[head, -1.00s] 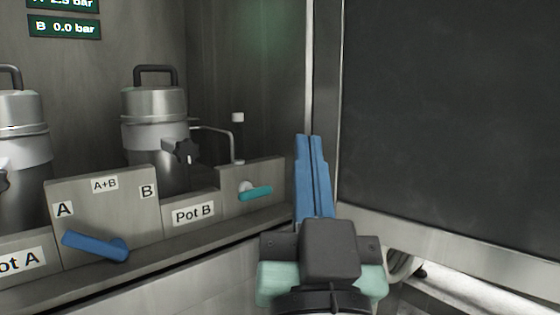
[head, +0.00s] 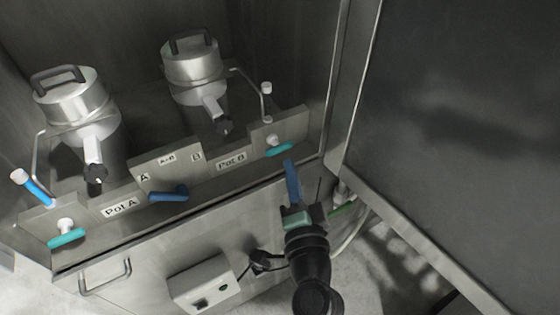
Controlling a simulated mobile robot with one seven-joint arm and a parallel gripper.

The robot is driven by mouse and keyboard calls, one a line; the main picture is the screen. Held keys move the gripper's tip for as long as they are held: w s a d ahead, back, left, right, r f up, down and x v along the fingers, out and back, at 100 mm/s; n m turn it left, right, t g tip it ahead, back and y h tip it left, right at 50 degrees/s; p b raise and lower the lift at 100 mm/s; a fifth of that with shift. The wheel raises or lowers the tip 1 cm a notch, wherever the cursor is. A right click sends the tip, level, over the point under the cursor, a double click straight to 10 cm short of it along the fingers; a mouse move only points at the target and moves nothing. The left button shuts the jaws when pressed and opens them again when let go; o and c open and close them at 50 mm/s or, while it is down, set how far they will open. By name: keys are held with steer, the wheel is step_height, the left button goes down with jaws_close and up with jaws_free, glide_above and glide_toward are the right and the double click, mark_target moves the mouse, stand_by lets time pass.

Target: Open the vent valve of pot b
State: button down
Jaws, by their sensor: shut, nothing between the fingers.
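Pot B (head: 192,66) is a metal canister with a dark handle on its lid, standing behind the panel labelled "Pot B" (head: 231,162). On the panel right of that label is a teal lever (head: 280,148) on a white pivot, lying roughly sideways along the panel face. A thin pipe with a white cap (head: 266,88) rises behind this panel. My gripper (head: 289,163) has blue fingers, shut and empty. Its tips appear just below the teal lever; whether they touch it I cannot tell.
Pot A (head: 72,98) stands at left with its own teal lever (head: 67,238). A blue selector lever (head: 169,195) sits on the middle panel marked A and B. A grey box (head: 203,283) is on the front below. A large dark panel (head: 450,130) stands at right.

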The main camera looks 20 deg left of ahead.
steer(key=s+m+g+p, duration=0.2)
steer(key=s+m+p, duration=0.25)
steer(key=p, duration=0.25)
glide_toward(270, 157)
steer(key=w+a, duration=0.1)
steer(key=w, duration=0.1)
steer(key=w+a+r, duration=0.1)
steer(key=w+a, duration=0.2)
steer(key=shift+w+a+r+b, duration=0.1)
steer(key=shift+w+r+b, duration=0.2)
steer(key=shift+r, duration=0.1)
steer(key=shift+w+a, duration=0.35)
steer(key=shift+w, duration=0.2)
steer(key=shift+f+b, duration=0.15)
steer(key=shift+b, duration=0.2)
